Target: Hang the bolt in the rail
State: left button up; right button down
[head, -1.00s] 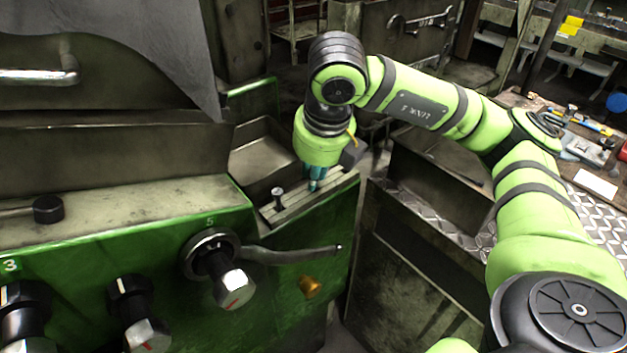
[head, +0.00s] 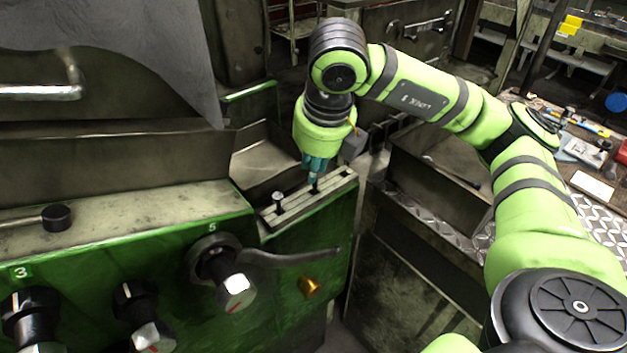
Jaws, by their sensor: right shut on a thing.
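The rail (head: 335,191) is a pale slotted strip on top of the green machine, at the middle of the head view. One bolt (head: 278,198) stands upright in it near its left end, head up. My right gripper (head: 315,172), with teal fingers pointing down, is over the right part of the rail. It is shut on a small dark bolt (head: 315,188) that shows just below the fingertips. I cannot tell whether this bolt's lower end is in the slot or just above it. My left gripper is out of view.
A metal trough (head: 262,158) lies behind the rail. A lever (head: 290,258) and several knobs stick out of the machine's front. A dark bin (head: 435,183) stands right of the rail. A cluttered bench (head: 590,150) is at the far right.

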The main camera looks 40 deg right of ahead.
jog(key=shift+r+p, duration=1.4)
jog(key=shift+r, duration=1.05)
jog(key=shift+f, duration=0.1)
